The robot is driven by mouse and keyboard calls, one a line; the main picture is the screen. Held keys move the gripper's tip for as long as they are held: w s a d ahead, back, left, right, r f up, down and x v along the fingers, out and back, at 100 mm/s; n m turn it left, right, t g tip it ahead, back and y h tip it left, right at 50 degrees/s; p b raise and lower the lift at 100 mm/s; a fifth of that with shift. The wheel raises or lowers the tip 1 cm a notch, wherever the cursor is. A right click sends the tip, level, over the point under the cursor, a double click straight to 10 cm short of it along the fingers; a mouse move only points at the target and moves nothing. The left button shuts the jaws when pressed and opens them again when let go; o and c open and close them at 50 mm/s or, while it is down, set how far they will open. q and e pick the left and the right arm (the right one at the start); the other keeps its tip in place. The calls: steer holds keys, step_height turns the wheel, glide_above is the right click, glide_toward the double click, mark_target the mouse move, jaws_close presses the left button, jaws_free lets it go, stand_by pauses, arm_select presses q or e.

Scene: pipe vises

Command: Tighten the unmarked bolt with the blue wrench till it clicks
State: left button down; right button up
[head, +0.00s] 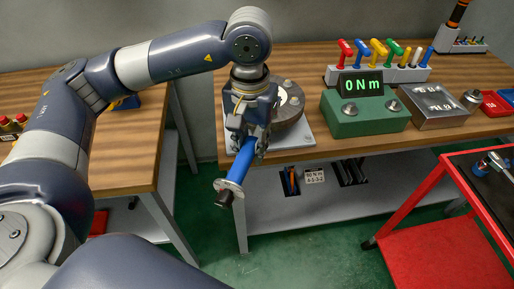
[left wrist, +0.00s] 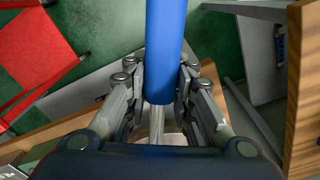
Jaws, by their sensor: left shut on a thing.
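My left gripper (head: 247,143) is shut on the blue wrench (head: 240,167) at the front edge of the middle bench. The wrench's blue handle slants down and toward me, ending in a pale disc and a dark tip. In the left wrist view the fingers (left wrist: 160,100) close on both sides of the blue handle (left wrist: 165,45). A round dark flange (head: 290,106) with light bolts (head: 284,86) sits on a pale plate behind the gripper. My gripper hides part of it; I cannot tell which bolt is unmarked. My right gripper is not in view.
A green box (head: 365,120) with a display (head: 362,84) reading 0 N m stands right of the flange. Colored T-handles (head: 378,52) stand in a rack behind. A red cart (head: 440,240) stands at right.

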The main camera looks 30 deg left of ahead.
arm_select(q)
steer(key=shift+a+f+m+b, duration=0.2)
steer(key=shift+a+m+b, duration=0.2)
steer(key=shift+a+b, duration=0.25)
steer(key=shift+a+r+m+b, duration=0.2)
steer(key=shift+a+m+b, duration=0.25)
steer(key=shift+a+m, duration=0.05)
steer(key=shift+w+a+m+b, duration=0.15)
steer(key=shift+a+m+b, duration=0.75)
steer(key=shift+a+b, duration=0.2)
